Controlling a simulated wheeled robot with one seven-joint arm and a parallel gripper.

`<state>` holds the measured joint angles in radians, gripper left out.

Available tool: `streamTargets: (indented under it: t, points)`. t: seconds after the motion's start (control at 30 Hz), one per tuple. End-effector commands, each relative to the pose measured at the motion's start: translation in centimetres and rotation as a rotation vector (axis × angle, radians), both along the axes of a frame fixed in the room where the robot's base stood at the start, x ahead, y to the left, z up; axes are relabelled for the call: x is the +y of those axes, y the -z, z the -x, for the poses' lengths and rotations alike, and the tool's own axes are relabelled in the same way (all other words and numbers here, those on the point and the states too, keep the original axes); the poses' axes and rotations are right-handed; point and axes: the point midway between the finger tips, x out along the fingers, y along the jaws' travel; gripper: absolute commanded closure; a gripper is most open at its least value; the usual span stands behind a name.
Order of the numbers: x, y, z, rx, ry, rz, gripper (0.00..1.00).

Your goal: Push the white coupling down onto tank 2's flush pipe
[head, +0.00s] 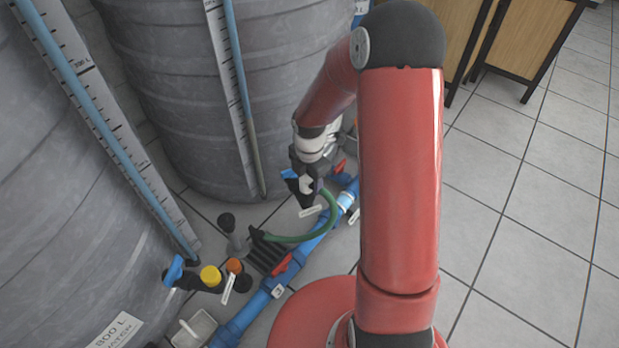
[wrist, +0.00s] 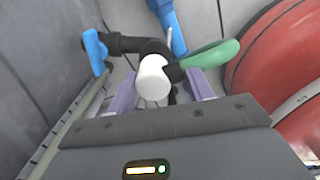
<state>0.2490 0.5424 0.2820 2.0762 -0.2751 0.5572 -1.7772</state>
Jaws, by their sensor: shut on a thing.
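The white coupling (wrist: 153,78) is between the purple fingers of my gripper (wrist: 160,92) in the wrist view, and the gripper is shut on it. It also shows as a small white piece (head: 306,184) below the wrist in the head view. A black pipe fitting (wrist: 128,43) with a blue valve handle (wrist: 95,50) lies right beside and partly behind the coupling. A green hose (wrist: 212,53) joins a black end next to the coupling. The flush pipe's top is hidden, so I cannot tell whether the coupling is seated on it.
Grey ribbed tanks (head: 170,80) stand at the left and back, with blue level tubes and scales. A blue pipe (head: 312,240) runs along the floor. Tiled floor (head: 510,220) is clear at right.

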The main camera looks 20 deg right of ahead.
Motion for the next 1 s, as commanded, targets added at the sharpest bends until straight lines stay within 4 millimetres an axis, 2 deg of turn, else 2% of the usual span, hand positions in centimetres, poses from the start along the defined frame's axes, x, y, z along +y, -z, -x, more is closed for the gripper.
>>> streamTargets:
  t: [0.03,0.2,1.0]
  points:
    - [0.02,0.96,0.00,0.000,0.000,0.000,0.69]
    - [0.02,1.83,0.01,0.000,0.000,0.000,0.69]
    - [-0.02,1.81,0.01,0.000,-0.001,0.000,0.69]
